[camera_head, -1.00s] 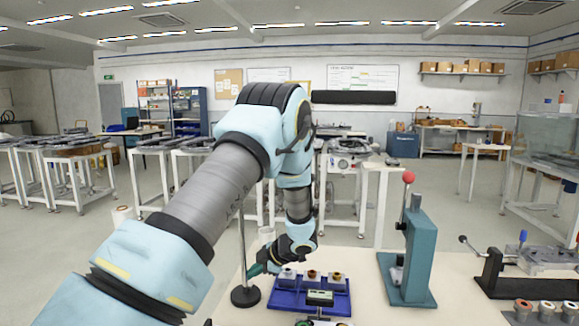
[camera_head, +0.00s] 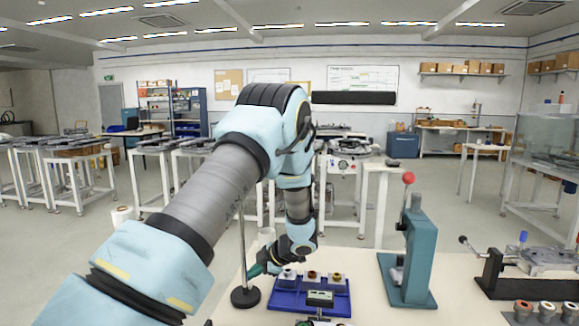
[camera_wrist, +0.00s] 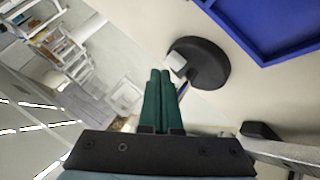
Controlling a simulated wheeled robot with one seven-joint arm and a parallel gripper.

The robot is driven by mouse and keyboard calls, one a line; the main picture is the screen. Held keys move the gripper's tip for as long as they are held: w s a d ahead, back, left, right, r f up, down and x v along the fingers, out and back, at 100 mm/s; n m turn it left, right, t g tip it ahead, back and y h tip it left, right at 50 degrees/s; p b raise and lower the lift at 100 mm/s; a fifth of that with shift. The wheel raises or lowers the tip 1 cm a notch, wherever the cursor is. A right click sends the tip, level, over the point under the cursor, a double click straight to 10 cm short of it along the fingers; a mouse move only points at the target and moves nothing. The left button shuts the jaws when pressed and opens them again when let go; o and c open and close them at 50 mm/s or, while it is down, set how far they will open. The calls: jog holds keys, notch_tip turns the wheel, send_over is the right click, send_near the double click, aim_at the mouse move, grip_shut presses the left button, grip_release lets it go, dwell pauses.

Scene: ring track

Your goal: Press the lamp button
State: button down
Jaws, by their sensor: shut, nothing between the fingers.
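A thin upright pole (camera_head: 241,235) stands on a round black base (camera_head: 245,297) on the bench, left of the blue tray; its top is hidden behind my arm. My gripper (camera_head: 256,270), with green fingers, is beside the pole, above the base. In the wrist view, my gripper (camera_wrist: 160,74) is shut and empty, its fingers side by side. Their tips point towards the left edge of the black base, which also shows there (camera_wrist: 208,65). A small pale block (camera_wrist: 176,62) shows at that edge, close to the tips. I cannot tell whether it is the lamp button or whether the fingers touch it.
A blue tray (camera_head: 285,303) with several small parts lies right of the base. A teal press (camera_head: 420,255) with a red knob stands further right. A black fixture (camera_head: 490,275) is at the far right. The bench is clear between tray and press.

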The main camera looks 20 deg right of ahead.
aim_at(253, 288)
jog(key=shift+f, duration=0.15)
dwell(0.5)
jog(key=shift+f, duration=0.45)
dwell(0.4)
jog(key=shift+r+p, duration=0.4)
jog(key=shift+r, duration=0.25)
jog(key=shift+r, duration=0.1)
notch_tip(253, 288, up, 6)
jog(key=p, duration=0.5)
jog(key=shift+s+d, duration=0.1)
dwell(0.4)
